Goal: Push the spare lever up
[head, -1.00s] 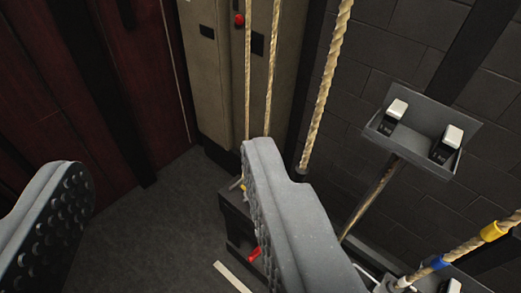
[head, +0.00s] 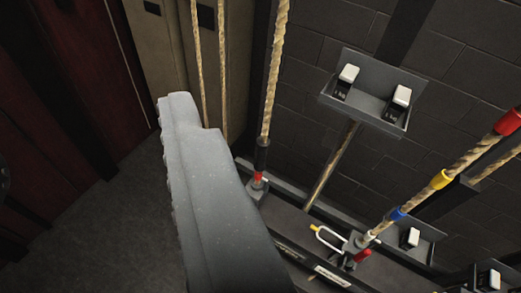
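My gripper (head: 92,150) is open and empty. Its grey right finger (head: 205,185) fills the lower middle, and only a sliver of the left finger shows at the left edge. A rail (head: 285,215) runs along the wall's foot to the right of the finger, with rope locks on it. One red-handled lever (head: 258,178) stands at the foot of the nearest thick rope. Another red-handled lever (head: 362,256) is at the foot of the banded rope, beside a pale U-shaped ring with a yellow tip (head: 313,228). Label plates (head: 332,276) are unreadable, so I cannot tell which lever is the spare one.
Ropes (head: 273,70) rise in front of the dark block wall. The floor (head: 110,220) at left is clear.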

